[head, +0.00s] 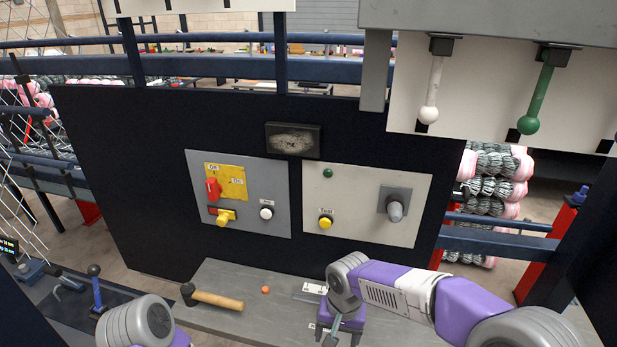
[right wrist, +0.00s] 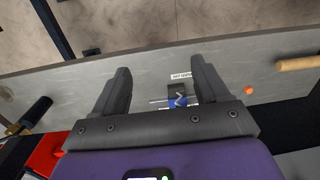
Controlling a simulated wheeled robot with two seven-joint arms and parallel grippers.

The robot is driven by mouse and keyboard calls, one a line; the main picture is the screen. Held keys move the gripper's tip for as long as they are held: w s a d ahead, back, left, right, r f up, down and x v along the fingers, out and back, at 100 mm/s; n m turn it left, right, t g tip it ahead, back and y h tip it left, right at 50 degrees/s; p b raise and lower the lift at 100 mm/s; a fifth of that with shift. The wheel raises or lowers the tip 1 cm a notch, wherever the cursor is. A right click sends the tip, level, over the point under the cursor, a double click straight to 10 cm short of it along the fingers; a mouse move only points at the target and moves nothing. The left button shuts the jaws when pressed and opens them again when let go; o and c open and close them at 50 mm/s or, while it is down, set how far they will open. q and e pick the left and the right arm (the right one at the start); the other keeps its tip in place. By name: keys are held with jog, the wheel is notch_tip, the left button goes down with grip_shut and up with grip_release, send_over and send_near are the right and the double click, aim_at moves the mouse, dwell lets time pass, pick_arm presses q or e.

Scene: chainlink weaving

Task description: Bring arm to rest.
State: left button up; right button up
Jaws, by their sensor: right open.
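My right arm (head: 395,286) comes in from the right, and its wrist hangs above the grey shelf (head: 232,277). In the right wrist view my right gripper (right wrist: 160,73) is open, with its two dark fingers wide apart and nothing held between them. Beyond the fingers the same shelf (right wrist: 225,65) shows, with a small blue and black item (right wrist: 179,99) beside a white label. I cannot tell whether the fingers touch anything. Only a grey joint of my left arm (head: 135,322) shows at the bottom left of the head view; its gripper is out of view.
A hammer (head: 215,299) and an orange ball (head: 265,289) lie on the shelf. Behind it stands a dark panel with a switch plate (head: 250,222) and a test plate (head: 345,230). White (head: 430,95) and green (head: 540,95) levers hang at upper right.

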notch_tip(320, 180, down, 8)
jog(key=w+r+b, duration=0.1)
jog(key=w, duration=0.1)
pick_arm(q)
notch_tip(320, 180, down, 8)
jog(key=w+b, duration=0.1)
jog(key=b, duration=0.5)
jog(key=shift+w, duration=0.25)
pick_arm(e)
jog(key=s+d+f+y, duration=0.1)
jog(key=s+f, duration=0.4)
jog(key=f, duration=0.4)
jog(key=s+d+f+y, duration=0.1)
jog(key=s+f, duration=0.4)
jog(key=f, duration=0.5)
jog(key=s+d+f+y, duration=0.1)
jog(key=s+f, duration=0.4)
jog(key=f, duration=0.5)
jog(key=shift+d+t, duration=0.2)
jog(key=shift+t, duration=0.2)
